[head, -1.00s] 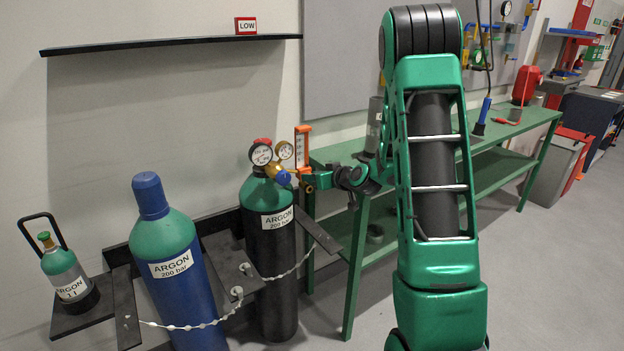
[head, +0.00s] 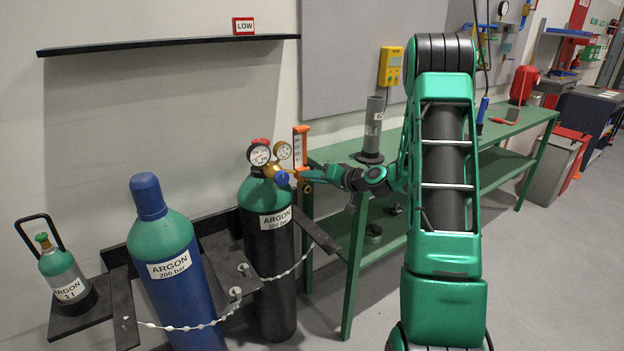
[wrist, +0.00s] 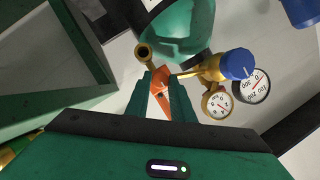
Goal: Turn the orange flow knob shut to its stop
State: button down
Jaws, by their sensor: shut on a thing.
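The orange flow knob (wrist: 160,81) sits between my fingertips in the wrist view. An orange tapered part extends from it back between the fingers. My gripper (wrist: 162,93) is shut on the knob, one green finger on each side. In the head view my gripper (head: 308,177) reaches in from the right at the foot of the upright orange-framed flow meter (head: 300,146). There the fingers mostly hide the knob. The brass regulator (head: 262,160) with two round gauges and a blue knob (head: 282,178) sits on the black, green-topped argon cylinder (head: 276,222). The knob's angle is hard to read.
A blue argon cylinder (head: 168,240) and a small argon bottle (head: 64,275) stand to the left. A white chain (head: 190,326) runs in front. The green bench (head: 347,240) is close on the right, carrying a grey cylinder (head: 374,130). A dark shelf (head: 170,45) hangs above.

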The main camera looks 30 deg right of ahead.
jog(key=shift+d, duration=0.15)
jog(key=c, duration=1.5)
grip_release()
jog(key=shift+c, duration=0.2)
jog(key=shift+s, duration=0.1)
jog(key=v, duration=1)
jog(key=shift+s, duration=0.25)
jog(key=shift+d+r, duration=0.1)
